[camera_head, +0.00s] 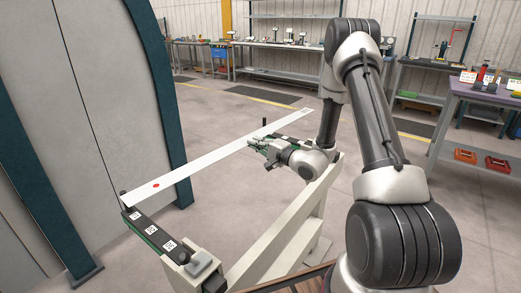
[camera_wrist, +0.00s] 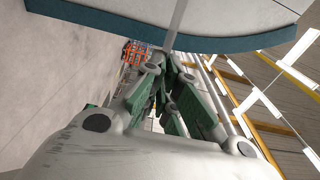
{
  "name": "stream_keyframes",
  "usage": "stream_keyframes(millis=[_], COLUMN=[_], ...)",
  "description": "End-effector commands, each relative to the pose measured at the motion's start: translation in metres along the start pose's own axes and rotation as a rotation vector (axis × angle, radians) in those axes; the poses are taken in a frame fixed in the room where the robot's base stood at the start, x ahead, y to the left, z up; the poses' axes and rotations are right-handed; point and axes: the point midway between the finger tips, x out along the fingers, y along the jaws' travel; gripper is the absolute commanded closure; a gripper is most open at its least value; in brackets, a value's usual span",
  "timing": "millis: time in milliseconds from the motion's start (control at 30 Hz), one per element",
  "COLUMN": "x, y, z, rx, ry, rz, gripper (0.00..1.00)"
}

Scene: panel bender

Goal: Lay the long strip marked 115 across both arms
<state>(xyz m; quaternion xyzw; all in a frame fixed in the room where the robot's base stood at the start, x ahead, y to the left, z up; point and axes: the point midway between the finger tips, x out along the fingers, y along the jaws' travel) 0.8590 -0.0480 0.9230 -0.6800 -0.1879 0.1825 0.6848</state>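The long white strip (camera_head: 205,161) has a red dot near its near left end and a small mark, too small to read, at its far end. It spans from above the near arm (camera_head: 152,232) to past the far arm (camera_head: 290,144). Both arms are dark-topped with green sides; the near one bears square black-and-white markers. I cannot tell whether the strip touches them. My gripper (camera_head: 254,146) is at the strip's right edge between the arms, and its fingers (camera_wrist: 168,80) appear closed on it. In the wrist view the strip (camera_wrist: 178,30) shows nearly edge-on.
A pale frame (camera_head: 275,245) carries the arms. The tall grey panel with teal edges (camera_head: 155,90) stands close on the left. Workbenches (camera_head: 270,55) line the back. A table (camera_head: 480,95) with red bins below is at right. The floor between is open.

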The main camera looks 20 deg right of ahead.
Motion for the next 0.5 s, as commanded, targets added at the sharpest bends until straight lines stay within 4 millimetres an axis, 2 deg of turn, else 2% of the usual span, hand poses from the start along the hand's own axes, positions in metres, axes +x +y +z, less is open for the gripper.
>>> stream_keyframes(millis=[100,200,367,500], x=[0.014,0.019,0.019,0.018], y=[0.022,0.032,0.045,0.065], z=[0.007,0.011,0.011,0.011], rx=[-0.003,-0.004,-0.002,-0.002], ry=[-0.059,-0.082,-0.086,-0.086], rz=[0.0,0.001,0.001,0.002], gripper=[1.0,1.0,1.0,1.0])
